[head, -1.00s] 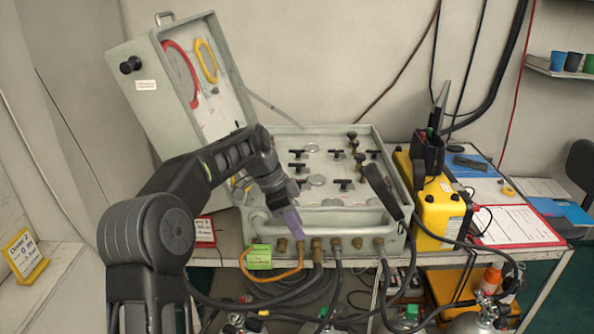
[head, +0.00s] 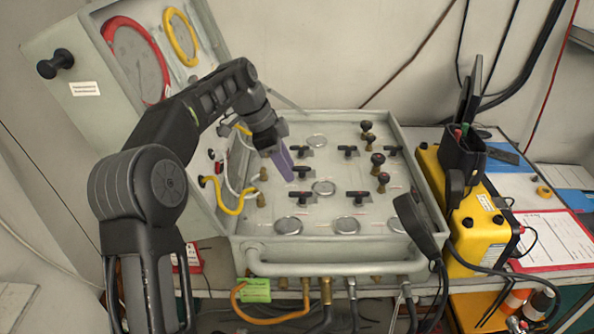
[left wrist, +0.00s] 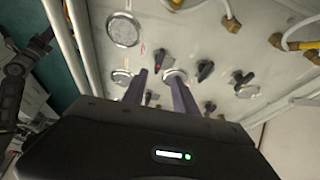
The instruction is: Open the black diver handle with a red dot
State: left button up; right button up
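The air panel (head: 253,233) is an open grey case with several black T-shaped handles on its face. These include a handle at the upper left (head: 300,151), one at the upper middle (head: 348,151), one at the lower left (head: 300,198) and one at the lower middle (head: 358,196). My left gripper (head: 284,168) is over the left part of the panel, beside the left handles. In the left wrist view its purple fingers (left wrist: 158,88) are apart and empty. My right gripper is not in view.
The raised lid (head: 100,110) stands at the left with red and yellow rings. Yellow hoses (head: 230,208) curve at the panel's left side. A black handset (head: 416,226) hangs at the front right corner. A yellow box (head: 470,225) stands right of the panel.

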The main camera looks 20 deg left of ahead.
aim_at(302, 192)
pick_arm(q)
jog(key=p+x, duration=0.1)
jog(key=x, duration=0.6)
jog(key=shift+d+f+p, duration=0.2)
jog(key=shift+f+p, duration=0.1)
jog(key=shift+p, duration=0.1)
grip_shut()
dwell(0.4)
